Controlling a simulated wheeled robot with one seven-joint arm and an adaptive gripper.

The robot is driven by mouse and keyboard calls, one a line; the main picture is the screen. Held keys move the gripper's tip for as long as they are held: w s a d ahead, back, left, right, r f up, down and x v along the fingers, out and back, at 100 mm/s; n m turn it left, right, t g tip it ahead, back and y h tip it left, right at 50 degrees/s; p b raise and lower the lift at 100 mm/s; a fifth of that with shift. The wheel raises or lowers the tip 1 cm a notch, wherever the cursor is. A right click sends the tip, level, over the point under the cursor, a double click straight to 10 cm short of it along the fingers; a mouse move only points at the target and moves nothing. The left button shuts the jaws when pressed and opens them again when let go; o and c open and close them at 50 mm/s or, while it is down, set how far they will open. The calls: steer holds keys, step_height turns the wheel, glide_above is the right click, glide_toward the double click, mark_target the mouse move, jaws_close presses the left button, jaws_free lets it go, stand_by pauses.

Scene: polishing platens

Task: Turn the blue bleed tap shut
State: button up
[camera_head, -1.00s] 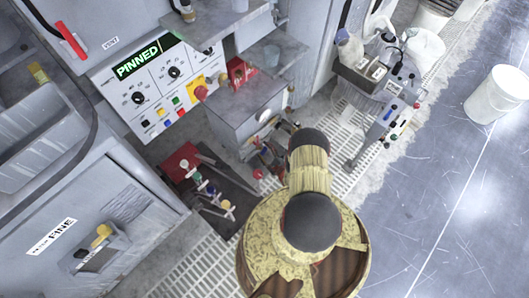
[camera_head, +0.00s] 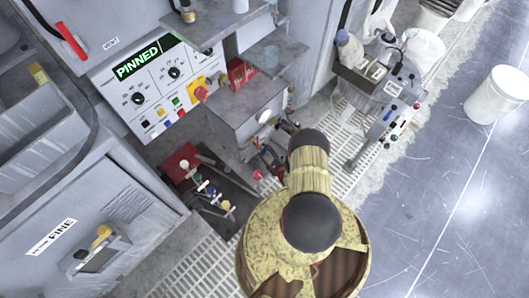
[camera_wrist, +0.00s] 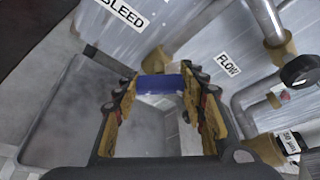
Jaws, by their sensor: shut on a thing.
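The blue bleed tap (camera_wrist: 160,84) shows in the wrist view as a blue bar between the tips of my gripper (camera_wrist: 163,75). The yellow, black-jointed fingers are shut on it, one on each side. A BLEED label (camera_wrist: 125,12) is on the grey metal panel above and to the left of it. The tap's ends and its mount are partly hidden by the fingers, so I cannot tell its exact turn. In the head view my arm covers much of this area, and I cannot make out the tap there.
A FLOW label (camera_wrist: 228,64) and pipes (camera_wrist: 248,100) with brass fittings are close on the right in the wrist view. In the head view, a grey box (camera_head: 245,108) stands near my arm, with a PINNED control panel (camera_head: 158,85) behind. A white bucket (camera_head: 497,95) is on open floor.

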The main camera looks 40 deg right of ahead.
steer(key=m+y, duration=0.2)
steer(key=m, duration=0.1)
steer(key=shift+g, duration=0.4)
steer(key=shift+m+y, duration=1)
steer(key=shift+m, duration=0.6)
steer(key=o, duration=1.1)
steer(key=shift+o, duration=0.5)
